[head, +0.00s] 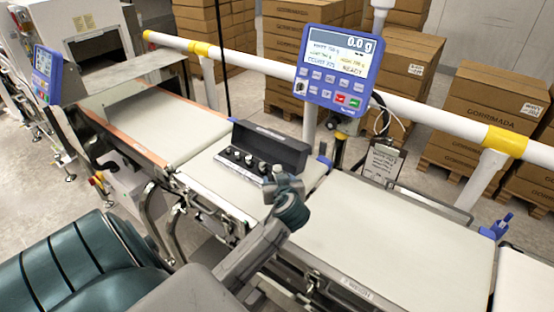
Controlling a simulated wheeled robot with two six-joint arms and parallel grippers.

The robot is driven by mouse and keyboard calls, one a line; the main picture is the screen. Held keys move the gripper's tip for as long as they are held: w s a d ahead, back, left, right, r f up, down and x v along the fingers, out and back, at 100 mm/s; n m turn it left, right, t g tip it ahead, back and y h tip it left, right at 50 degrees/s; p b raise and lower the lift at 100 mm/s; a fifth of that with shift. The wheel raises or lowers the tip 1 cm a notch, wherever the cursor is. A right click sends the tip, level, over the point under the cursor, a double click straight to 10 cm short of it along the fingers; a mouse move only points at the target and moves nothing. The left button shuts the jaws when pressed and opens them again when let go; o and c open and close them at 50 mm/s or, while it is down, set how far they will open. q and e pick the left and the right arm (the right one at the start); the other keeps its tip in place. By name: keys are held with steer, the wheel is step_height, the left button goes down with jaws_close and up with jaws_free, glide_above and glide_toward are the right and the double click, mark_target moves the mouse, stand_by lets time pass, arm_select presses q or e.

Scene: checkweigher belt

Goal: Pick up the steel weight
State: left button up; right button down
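Several small steel weights (236,155) stand in a row in an open black case (272,146). The case sits on the light weighing section of the belt, its lid raised behind the weights. The weights look like shiny knobs of differing size. An arm comes in from the lower left, and I take it as my left. Its gripper (284,182) is at the right end of the row, over the case's front right corner. The wrist hides the fingertips, so I cannot see whether they touch a weight. My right gripper is not in view.
A blue display (340,67) reading 0.0 g stands behind the belt. A white rail (420,95) with yellow bands runs along the back. The right belt section (400,245) is bare, and so is the left one (165,125). Stacked cartons (490,110) stand behind.

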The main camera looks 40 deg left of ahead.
mark_target(278, 172)
arm_select(q)
steer(key=x, duration=0.2)
steer(key=shift+w+a+f, duration=0.2)
steer(key=shift+w+a, duration=0.05)
steer(key=shift+a, duration=0.05)
steer(key=p+x, duration=0.2)
steer(key=shift+w+f, duration=0.15)
steer(key=shift+w, duration=0.25)
steer(key=shift+p+x, duration=0.4)
steer(key=shift+x, duration=0.55)
steer(key=shift+w+a+f, duration=0.1)
steer(key=shift+w+f, duration=0.1)
steer(key=shift+f, duration=0.15)
steer(key=shift+a+f, duration=0.1)
steer(key=c, duration=1.1)
jaws_close()
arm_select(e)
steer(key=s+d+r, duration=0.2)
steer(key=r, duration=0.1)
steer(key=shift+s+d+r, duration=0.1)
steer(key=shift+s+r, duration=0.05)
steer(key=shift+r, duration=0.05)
